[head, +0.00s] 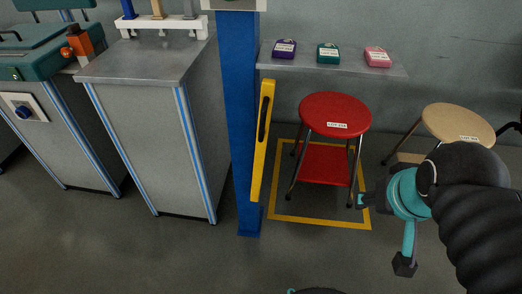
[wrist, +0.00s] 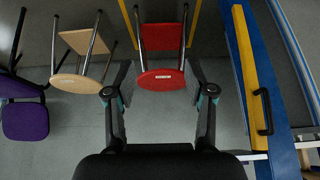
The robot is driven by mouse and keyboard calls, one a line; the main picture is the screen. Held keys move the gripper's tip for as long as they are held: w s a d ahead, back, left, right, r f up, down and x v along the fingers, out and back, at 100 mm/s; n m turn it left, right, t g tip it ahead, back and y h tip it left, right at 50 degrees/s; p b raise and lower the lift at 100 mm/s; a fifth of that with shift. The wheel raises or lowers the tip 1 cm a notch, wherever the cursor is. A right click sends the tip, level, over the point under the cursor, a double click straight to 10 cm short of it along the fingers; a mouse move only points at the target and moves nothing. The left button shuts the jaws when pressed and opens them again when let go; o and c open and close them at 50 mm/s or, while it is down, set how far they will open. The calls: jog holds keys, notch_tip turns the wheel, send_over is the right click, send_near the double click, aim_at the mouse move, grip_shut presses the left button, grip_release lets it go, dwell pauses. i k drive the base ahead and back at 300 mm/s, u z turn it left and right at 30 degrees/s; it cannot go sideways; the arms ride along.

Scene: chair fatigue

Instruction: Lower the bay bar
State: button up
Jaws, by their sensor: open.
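The bay bar (head: 262,140) is a yellow bar with a black handle (head: 264,112). It stands nearly upright along the right side of the blue post (head: 238,130). In the wrist view the bar (wrist: 244,50) runs along the right side, with its handle (wrist: 266,112) showing. My gripper (head: 385,232) is open and empty, right of the bar and apart from it, in front of the red stool. The wrist view shows its two spread fingers (wrist: 160,80) with nothing held between them.
A red stool (head: 335,112) stands inside a yellow floor outline (head: 318,222). A beige stool (head: 458,128) stands to its right. A shelf (head: 300,64) with purple, green and pink items is behind. A grey cabinet (head: 150,130) stands left of the post. Front floor is mostly clear.

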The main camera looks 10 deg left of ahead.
aim_at(269, 85)
jog(key=z, duration=0.85)
jog(key=k, duration=0.7)
jog(key=u, duration=0.95)
jog(key=i, duration=0.5)
